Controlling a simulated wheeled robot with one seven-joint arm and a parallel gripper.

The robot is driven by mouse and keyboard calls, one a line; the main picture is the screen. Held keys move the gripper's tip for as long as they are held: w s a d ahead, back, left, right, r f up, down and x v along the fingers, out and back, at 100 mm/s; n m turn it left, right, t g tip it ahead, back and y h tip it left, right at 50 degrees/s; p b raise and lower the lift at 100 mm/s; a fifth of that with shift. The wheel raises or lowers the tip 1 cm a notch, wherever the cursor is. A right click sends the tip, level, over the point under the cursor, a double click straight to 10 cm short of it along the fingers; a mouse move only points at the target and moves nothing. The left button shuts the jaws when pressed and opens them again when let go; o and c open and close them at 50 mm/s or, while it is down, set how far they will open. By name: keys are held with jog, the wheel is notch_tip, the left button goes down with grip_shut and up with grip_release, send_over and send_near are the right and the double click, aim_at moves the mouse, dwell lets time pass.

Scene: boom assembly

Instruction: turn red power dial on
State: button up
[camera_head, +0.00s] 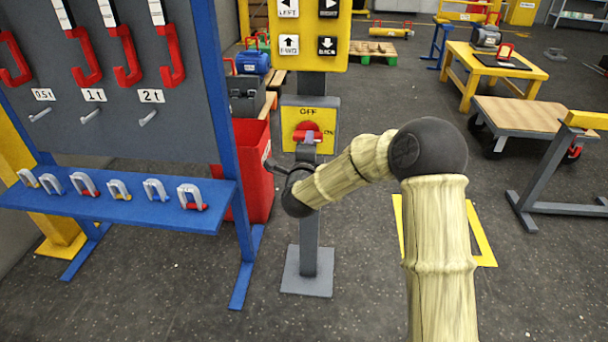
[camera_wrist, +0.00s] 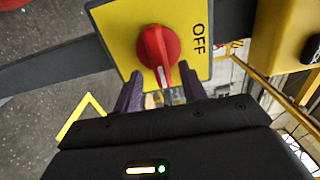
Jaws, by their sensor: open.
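The red power dial (camera_head: 304,128) sits on a yellow plate (camera_head: 327,117) marked OFF at the top and ON at the right. In the wrist view the dial (camera_wrist: 157,45) shows a white mark pointing down the picture, with OFF printed at the right edge of the plate (camera_wrist: 118,22). That mark points a quarter turn from OFF, towards the ON side. The ON label is hidden there by my gripper. My gripper (camera_wrist: 160,82) is open, its purple fingers spread either side of the dial's lower end; I cannot tell whether they touch it.
A button panel with arrows (camera_head: 308,45) is above the plate on the same grey post (camera_head: 309,242). A blue-framed rack (camera_head: 120,205) with hooks and shackles stands at the left.

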jog(key=s, duration=1.4)
jog(key=shift+s+a, duration=0.25)
jog(key=shift+s, duration=0.05)
jog(key=shift+w, duration=0.1)
jog(key=s+d+f+n+g+y, duration=0.35)
jog(key=d+f+n+g, duration=0.4)
jog(key=n, duration=0.55)
jog(key=s+d+f+n+g+h, duration=0.1)
jog(key=s+d+n+g+h, duration=0.2)
jog(key=s+d+n+g, duration=0.8)
jog(key=s+d+r+m+t+p, duration=0.1)
jog(key=s+r+m+p, duration=0.1)
jog(key=r+p, duration=1.3)
jog(key=s+d+r+m+t+p, duration=0.1)
jog(key=s+r+m+t+p, duration=0.1)
jog(key=r+p, duration=1.3)
jog(key=shift+s+m+p, duration=0.35)
jog(key=shift+s+m, duration=0.05)
jog(key=shift+m, duration=0.3)
